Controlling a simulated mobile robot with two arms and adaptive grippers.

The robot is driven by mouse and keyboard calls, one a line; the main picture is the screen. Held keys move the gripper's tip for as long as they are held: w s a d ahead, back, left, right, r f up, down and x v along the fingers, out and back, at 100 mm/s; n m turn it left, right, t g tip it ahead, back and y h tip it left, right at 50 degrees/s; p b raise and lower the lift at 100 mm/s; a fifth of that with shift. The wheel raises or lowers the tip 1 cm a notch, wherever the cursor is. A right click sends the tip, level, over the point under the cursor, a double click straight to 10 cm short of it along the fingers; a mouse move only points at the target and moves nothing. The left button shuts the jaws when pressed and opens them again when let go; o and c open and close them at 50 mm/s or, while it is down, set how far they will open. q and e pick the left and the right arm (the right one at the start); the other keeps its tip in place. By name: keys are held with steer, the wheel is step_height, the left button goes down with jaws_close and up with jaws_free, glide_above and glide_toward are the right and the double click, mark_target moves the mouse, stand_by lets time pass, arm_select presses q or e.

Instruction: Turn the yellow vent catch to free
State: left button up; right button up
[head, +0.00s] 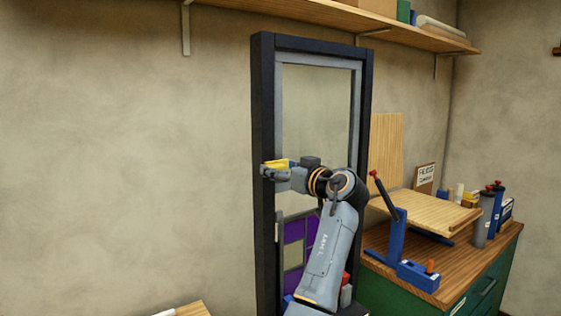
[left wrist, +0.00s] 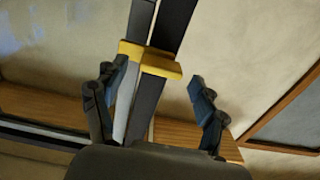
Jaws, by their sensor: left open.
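The yellow vent catch (head: 276,163) sits on the left post of the tall dark frame (head: 263,100), a little below mid-height. In the left wrist view the catch (left wrist: 150,58) is a yellow bar lying across the dark post, slightly tilted. My left gripper (head: 268,172) is at the catch in the head view. In the left wrist view its fingers (left wrist: 152,84) are spread, one to each side of the catch. A gap shows on the right side; I cannot tell whether the left finger touches. My right gripper is in neither view.
A leaded panel with purple panes (head: 294,230) stands low in the frame, partly behind my left arm. A green workbench (head: 460,290) with a blue clamp (head: 395,240) and a wooden board (head: 428,210) is to the right. A wooden shelf (head: 330,14) runs above.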

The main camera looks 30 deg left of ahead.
arm_select(q)
steer(key=shift+w+a, duration=0.1)
steer(key=shift+a, duration=0.1)
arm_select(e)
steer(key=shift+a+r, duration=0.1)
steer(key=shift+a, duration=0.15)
arm_select(q)
steer(key=c, duration=1.2)
steer(key=shift+o, duration=0.2)
